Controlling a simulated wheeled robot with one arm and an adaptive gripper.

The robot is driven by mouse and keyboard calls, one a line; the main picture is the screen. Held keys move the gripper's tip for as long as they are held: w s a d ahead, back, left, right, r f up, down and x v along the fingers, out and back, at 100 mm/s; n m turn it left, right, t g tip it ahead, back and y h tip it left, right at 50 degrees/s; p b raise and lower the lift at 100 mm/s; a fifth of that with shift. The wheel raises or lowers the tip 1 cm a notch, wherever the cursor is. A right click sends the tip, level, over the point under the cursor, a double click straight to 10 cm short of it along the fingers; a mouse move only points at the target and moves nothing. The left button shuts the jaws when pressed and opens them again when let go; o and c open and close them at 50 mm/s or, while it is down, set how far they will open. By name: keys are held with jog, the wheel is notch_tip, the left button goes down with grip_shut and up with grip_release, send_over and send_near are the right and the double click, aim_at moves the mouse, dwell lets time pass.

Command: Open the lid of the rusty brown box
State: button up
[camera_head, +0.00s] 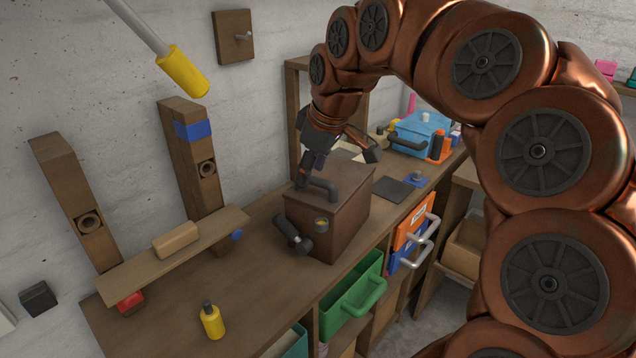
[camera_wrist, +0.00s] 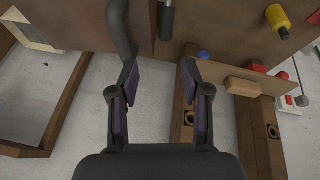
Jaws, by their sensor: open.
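The rusty brown box (camera_head: 343,215) stands on the workbench with its lid down. A dark curved handle (camera_head: 319,187) sits on top of the lid, and a small round brassy piece is on its front. My gripper (camera_head: 304,178) is over the left side of the lid, close to the handle. In the wrist view my gripper (camera_wrist: 159,78) has its fingers apart with nothing between them. The lid handle (camera_wrist: 119,28) is just beyond the left fingertip there; I cannot tell whether they touch. My arm hides part of the area behind the box.
A dark hammer-like tool (camera_head: 293,233) is at the box's left front. A yellow bottle (camera_head: 212,321) and a shelf board (camera_head: 170,252) are to the left. A green drawer (camera_head: 351,297) juts out below. A blue box (camera_head: 418,132) stands farther back. The bench between bottle and box is clear.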

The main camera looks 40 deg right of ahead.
send_near(317, 178)
jog(key=f, duration=0.2)
jog(key=shift+t, duration=0.3)
jog(key=shift+p+x, duration=0.65)
jog(key=shift+x, duration=2.95)
jog(key=shift+w, duration=0.1)
jog(key=shift+c, duration=0.3)
grip_shut()
